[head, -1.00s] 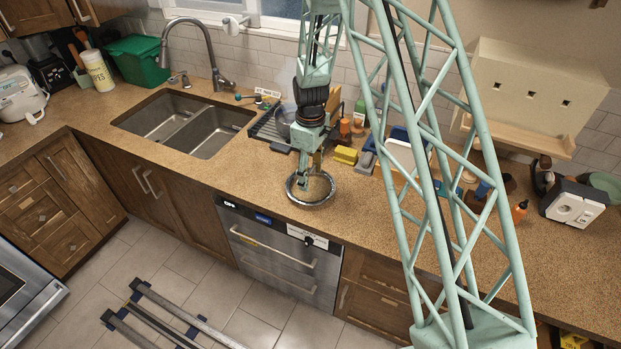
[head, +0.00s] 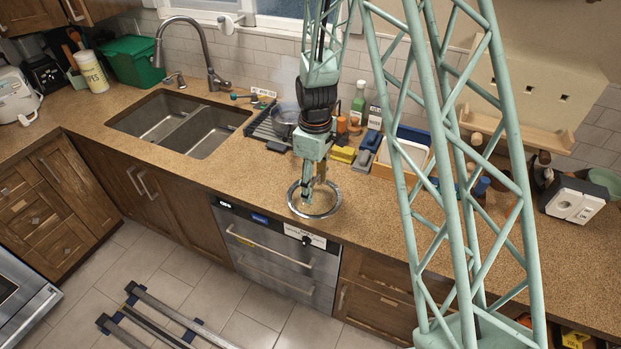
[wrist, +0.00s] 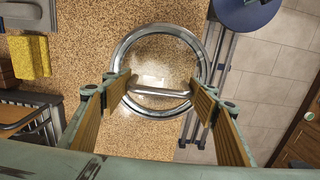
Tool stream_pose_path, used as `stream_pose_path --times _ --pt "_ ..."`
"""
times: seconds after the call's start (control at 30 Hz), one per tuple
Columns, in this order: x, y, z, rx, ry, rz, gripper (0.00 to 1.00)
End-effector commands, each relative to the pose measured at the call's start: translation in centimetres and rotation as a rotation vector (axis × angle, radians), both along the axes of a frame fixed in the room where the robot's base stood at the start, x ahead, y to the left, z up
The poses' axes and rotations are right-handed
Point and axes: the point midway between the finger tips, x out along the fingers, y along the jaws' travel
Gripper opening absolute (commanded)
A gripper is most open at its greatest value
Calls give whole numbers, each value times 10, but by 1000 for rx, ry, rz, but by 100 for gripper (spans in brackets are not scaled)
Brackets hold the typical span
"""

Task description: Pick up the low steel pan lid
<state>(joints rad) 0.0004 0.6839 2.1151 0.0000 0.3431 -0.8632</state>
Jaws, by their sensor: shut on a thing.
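The low steel pan lid (head: 332,211) is round, with a shiny steel rim and a clear middle through which the speckled counter shows. It is near the counter's front edge, above the dishwasher. In the wrist view the lid (wrist: 206,57) has a steel bar handle (wrist: 160,92) across it. My gripper (wrist: 161,88) is shut on this handle, one finger at each end. In the head view my gripper (head: 314,184) points down over the lid and hides part of it. I cannot tell exactly how far the lid is above the counter.
A yellow sponge (head: 342,154), a dish rack (head: 268,127) with a pot (head: 285,117), and a green bottle (head: 358,104) stand behind the lid. The double sink (head: 180,130) is to the left. The counter right of the lid (head: 375,215) is mostly clear.

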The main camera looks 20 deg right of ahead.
Motion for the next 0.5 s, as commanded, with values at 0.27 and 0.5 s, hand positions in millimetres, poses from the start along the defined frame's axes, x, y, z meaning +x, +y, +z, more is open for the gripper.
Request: stream_pose_path --times 0.27,0.5 --pt "-46 0 4 0 0 0 43" --pt "-66 0 6 0 -1 0 43"
